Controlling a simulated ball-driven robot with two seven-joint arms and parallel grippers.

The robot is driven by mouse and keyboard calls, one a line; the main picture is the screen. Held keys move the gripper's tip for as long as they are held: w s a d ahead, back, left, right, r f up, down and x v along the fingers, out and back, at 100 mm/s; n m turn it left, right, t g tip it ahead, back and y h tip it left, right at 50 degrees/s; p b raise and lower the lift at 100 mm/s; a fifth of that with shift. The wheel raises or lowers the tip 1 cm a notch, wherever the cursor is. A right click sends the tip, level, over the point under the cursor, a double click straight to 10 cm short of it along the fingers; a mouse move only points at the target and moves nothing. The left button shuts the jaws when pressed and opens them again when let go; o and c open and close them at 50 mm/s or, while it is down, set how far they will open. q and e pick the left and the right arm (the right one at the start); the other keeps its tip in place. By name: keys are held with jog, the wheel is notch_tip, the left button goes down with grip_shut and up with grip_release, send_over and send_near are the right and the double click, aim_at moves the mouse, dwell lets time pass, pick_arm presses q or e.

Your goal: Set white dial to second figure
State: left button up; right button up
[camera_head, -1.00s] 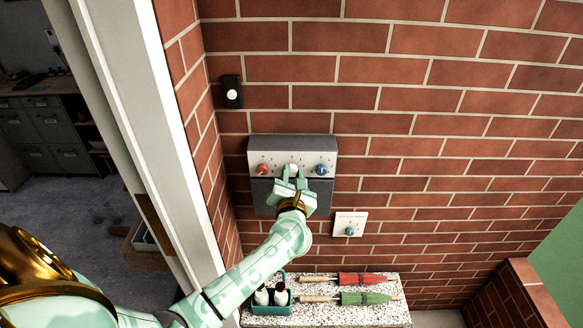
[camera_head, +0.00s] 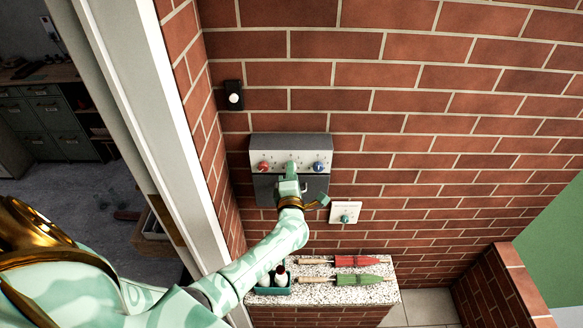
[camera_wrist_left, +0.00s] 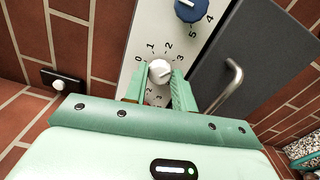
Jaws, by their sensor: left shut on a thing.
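The grey wall panel (camera_head: 290,144) carries a red dial (camera_head: 263,166), a white dial and a blue dial (camera_head: 318,167) in a row. My left gripper (camera_head: 291,170) is at the middle dial and hides it in the head view. In the left wrist view the white dial (camera_wrist_left: 159,71) sits between the fingers of my left gripper (camera_wrist_left: 160,82), which is shut on it. Printed figures circle the dial; its exact setting is hard to read. The blue dial (camera_wrist_left: 189,9) is clear of the fingers. My right gripper is not in view.
A bent metal handle (camera_wrist_left: 231,78) stands out from the dark cover beside the dials. Below, a speckled ledge (camera_head: 325,292) holds red and green items and a teal caddy.

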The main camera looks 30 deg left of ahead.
pick_arm(q)
jog(key=m+p, duration=0.2)
jog(key=m, duration=0.3)
jog(key=shift+r+p, duration=0.15)
jog(key=shift+p, duration=0.2)
jog(key=m+p, duration=0.1)
jog(key=m, duration=0.4)
jog(key=shift+a+p, duration=0.1)
jog(key=shift+p, duration=0.2)
jog(key=shift+w+m, duration=0.1)
jog(key=shift+m, duration=0.2)
jog(key=o, duration=0.9)
jog(key=shift+o, duration=0.4)
